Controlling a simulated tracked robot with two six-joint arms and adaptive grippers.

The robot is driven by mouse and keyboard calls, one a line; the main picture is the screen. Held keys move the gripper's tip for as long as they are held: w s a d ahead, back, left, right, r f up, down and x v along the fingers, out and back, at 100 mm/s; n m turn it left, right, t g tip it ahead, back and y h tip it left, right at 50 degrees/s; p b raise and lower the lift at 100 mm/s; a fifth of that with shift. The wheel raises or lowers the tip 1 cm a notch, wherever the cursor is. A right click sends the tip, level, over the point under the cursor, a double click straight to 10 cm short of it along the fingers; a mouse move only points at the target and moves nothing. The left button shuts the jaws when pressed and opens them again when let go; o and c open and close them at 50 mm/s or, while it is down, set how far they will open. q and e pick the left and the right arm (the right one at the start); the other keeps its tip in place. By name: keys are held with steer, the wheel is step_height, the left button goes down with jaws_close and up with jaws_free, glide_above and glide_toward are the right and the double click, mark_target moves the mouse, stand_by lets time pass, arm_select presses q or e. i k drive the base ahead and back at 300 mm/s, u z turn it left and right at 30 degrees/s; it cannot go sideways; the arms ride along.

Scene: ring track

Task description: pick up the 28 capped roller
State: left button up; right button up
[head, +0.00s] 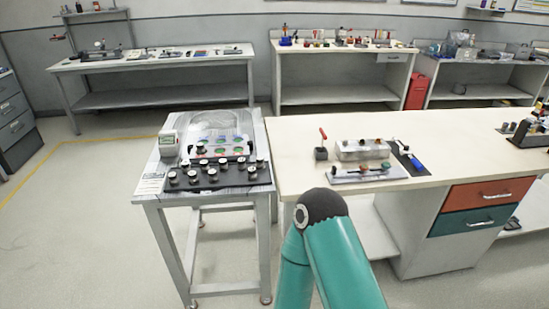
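Several small dark rollers with pale caps stand upright on a black tray (205,187) at the front of the small grey table (258,200). One of these capped rollers (223,169) stands near the tray's middle. Any numbers on them are too small to read, so I cannot tell which is the 28. Neither of my grippers is in view; only a teal arm link of mine with a dark joint shows at the bottom centre.
A cream workbench (450,130) adjoins on the right, with a metal block (360,149) and tools. Open floor lies left.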

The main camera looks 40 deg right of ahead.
mark_target(252, 173)
steer(key=z, duration=0.25)
steer(key=i, duration=1.15)
steer(key=z, duration=0.3)
